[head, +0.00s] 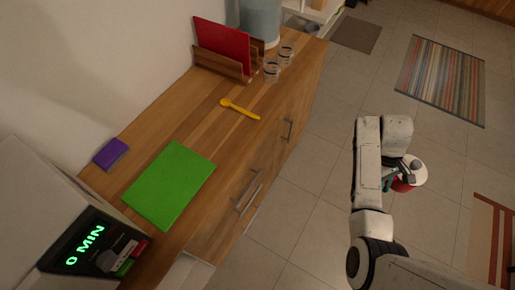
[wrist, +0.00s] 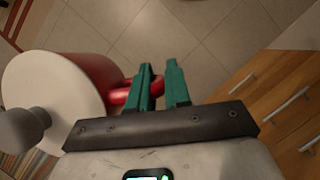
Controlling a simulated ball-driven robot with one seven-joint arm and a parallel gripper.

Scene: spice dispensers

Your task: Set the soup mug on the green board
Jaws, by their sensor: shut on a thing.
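The soup mug (head: 403,184) is red with a white lid and a grey knob. My gripper (head: 390,178) holds it over the floor, well to the right of the counter. In the wrist view the mug (wrist: 92,75) is at the left, and the green fingers of my gripper (wrist: 160,80) are shut on its red handle (wrist: 122,96). The mug's far side is hidden. The green board (head: 170,184) lies flat on the wooden counter, bare on top.
The counter (head: 205,128) holds a purple sponge-like block (head: 110,153), a yellow spoon (head: 239,109), two glass jars (head: 272,70) and a rack with a red board (head: 222,44). A display device (head: 95,245) stands at the near left. Floor between the counter and my arm is clear.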

